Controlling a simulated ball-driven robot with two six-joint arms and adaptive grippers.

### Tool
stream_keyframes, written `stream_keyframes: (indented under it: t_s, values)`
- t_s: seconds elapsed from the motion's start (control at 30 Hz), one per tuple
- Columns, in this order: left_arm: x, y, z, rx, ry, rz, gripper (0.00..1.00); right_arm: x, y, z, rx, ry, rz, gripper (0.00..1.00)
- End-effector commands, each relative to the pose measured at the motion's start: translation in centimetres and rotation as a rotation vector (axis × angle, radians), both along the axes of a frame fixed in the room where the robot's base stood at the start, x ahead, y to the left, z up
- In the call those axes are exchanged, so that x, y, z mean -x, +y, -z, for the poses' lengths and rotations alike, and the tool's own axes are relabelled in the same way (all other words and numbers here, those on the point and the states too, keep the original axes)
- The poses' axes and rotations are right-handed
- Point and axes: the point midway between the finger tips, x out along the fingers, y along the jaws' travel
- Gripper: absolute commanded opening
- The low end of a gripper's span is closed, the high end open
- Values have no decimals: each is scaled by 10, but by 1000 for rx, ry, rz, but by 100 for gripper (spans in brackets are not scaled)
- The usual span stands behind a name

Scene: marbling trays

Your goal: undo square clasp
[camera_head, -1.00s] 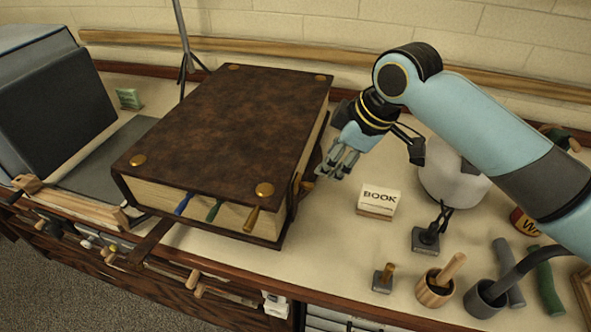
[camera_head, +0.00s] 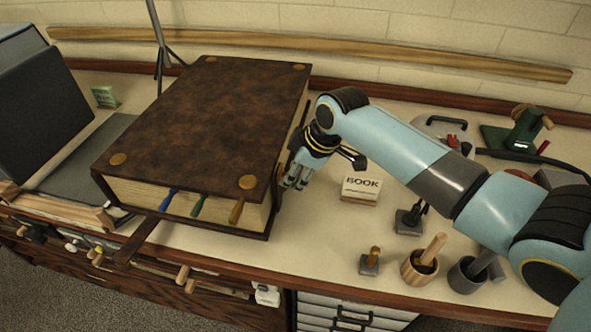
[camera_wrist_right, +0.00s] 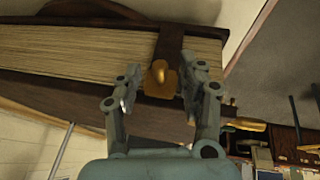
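A large closed book (camera_head: 205,115) with a brown leather cover and gold corner studs lies on the bench. My right gripper (camera_head: 294,180) is beside the book's right side, near its front right corner, and hides part of that side. In the right wrist view, my right gripper (camera_wrist_right: 160,88) is open. A gold clasp (camera_wrist_right: 160,78) on a brown strap (camera_wrist_right: 170,40) lies between its fingers, against the page edges (camera_wrist_right: 70,52). The clasp looks rounded here; I cannot tell whether it is the square one. I see no contact with the fingers. My left gripper is out of view.
A small BOOK sign (camera_head: 361,189) stands right of the gripper. A weighted stand (camera_head: 409,221), a wooden cup (camera_head: 419,268) and a dark cup (camera_head: 467,275) are farther right. Coloured markers (camera_head: 198,205) stick out of the book's front.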

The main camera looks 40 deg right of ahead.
Motion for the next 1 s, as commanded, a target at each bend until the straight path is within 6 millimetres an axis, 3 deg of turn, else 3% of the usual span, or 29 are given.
stream_keyframes:
  t_s: [0.07,0.3,1.0]
  values:
    - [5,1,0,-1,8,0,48,0,0,0,0,0,0,32]
    - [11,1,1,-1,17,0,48,0,0,0,-1,1,0,1]
    - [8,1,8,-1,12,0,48,10,-8,7,-48,-54,-1,0]
